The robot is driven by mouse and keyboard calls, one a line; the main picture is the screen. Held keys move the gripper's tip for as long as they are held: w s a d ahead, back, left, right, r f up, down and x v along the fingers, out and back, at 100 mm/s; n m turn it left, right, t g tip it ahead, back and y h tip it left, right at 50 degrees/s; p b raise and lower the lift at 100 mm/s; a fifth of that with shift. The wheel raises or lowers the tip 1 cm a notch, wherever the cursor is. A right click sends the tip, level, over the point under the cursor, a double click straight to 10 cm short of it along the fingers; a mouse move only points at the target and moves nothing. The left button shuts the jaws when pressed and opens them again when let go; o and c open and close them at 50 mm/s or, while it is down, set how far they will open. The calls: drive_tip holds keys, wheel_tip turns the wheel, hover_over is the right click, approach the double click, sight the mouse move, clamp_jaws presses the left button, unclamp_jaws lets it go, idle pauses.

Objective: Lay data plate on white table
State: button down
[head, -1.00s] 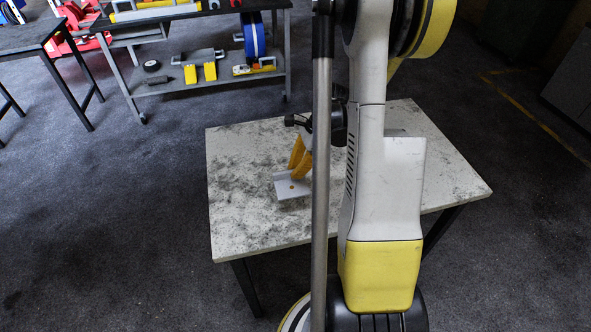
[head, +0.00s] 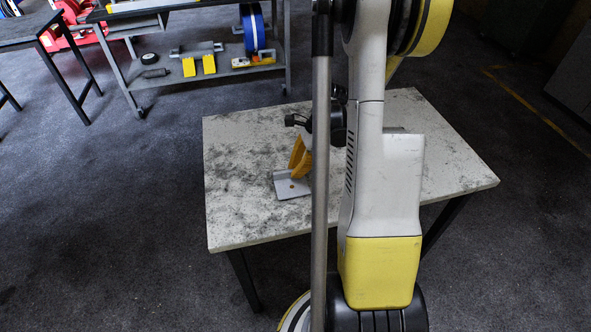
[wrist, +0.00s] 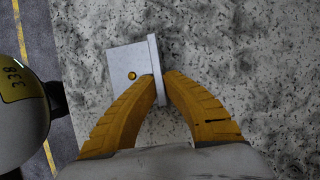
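The data plate is a light grey metal plate with a raised flange along one edge and a small brass-coloured round spot. In the wrist view the data plate (wrist: 125,62) lies ahead of my gripper (wrist: 161,82), whose yellow fingers are closed on both sides of the flange. In the head view the plate (head: 290,189) shows below my gripper (head: 300,165), over the left-middle part of the white table (head: 240,200). I cannot tell whether its underside touches the table top. My arm and a grey pole hide part of the table.
The table top is clear around the plate, mostly to the left and front. A grey trolley (head: 215,75) with a blue reel (head: 252,28) and yellow blocks stands behind. A dark table (head: 45,22) is at the far left.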

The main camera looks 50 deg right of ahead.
drive_tip(key=shift+f, duration=0.25)
drive_tip(key=c, duration=1.5)
unclamp_jaws()
drive_tip(key=shift+c, duration=0.2)
drive_tip(key=shift+r, duration=0.1)
drive_tip(key=v, duration=1.2)
